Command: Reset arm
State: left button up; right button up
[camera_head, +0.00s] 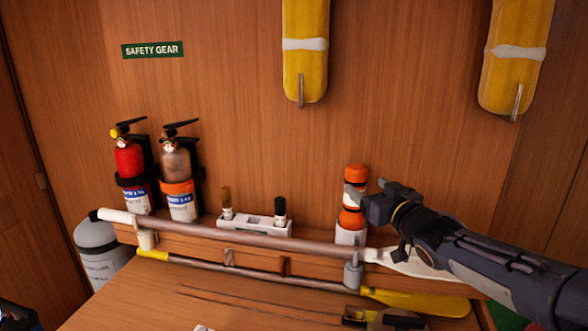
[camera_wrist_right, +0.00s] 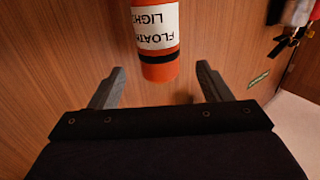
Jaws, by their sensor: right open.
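My right gripper (camera_head: 352,200) is open at the orange float light (camera_head: 355,172), which stands upright on the shelf in a white holder (camera_head: 350,236). In the right wrist view, the float light (camera_wrist_right: 158,40), with a white label, shows between the two open fingers of my right gripper (camera_wrist_right: 160,80). A gap shows on each side, and nothing is gripped. My right arm (camera_head: 470,255) reaches in from the lower right, in front of the wall. My left gripper cannot be made out.
A shelf (camera_head: 200,237) runs along the wall, with a red extinguisher (camera_head: 129,162), a grey one (camera_head: 176,166) and a white rack (camera_head: 252,226). A long pole (camera_head: 210,234) crosses its front. Yellow floats (camera_head: 305,70) hang above.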

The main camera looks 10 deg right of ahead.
jog(key=s+a+f+m+g, duration=0.1)
jog(key=s+a+f+g, duration=0.2)
jog(key=s+f, duration=0.3)
jog(key=s+a+f+m+g+y, duration=0.1)
jog(key=s+a+f+g, duration=0.3)
jog(key=s, duration=1.2)
jog(key=s+a+f+m+g, duration=0.1)
jog(key=s+a+f+g, duration=0.2)
jog(key=s+f, duration=0.7)
jog(key=shift+s+a+g+y, duration=0.35)
jog(key=shift+s+g, duration=0.4)
jog(key=shift+g, duration=0.35)
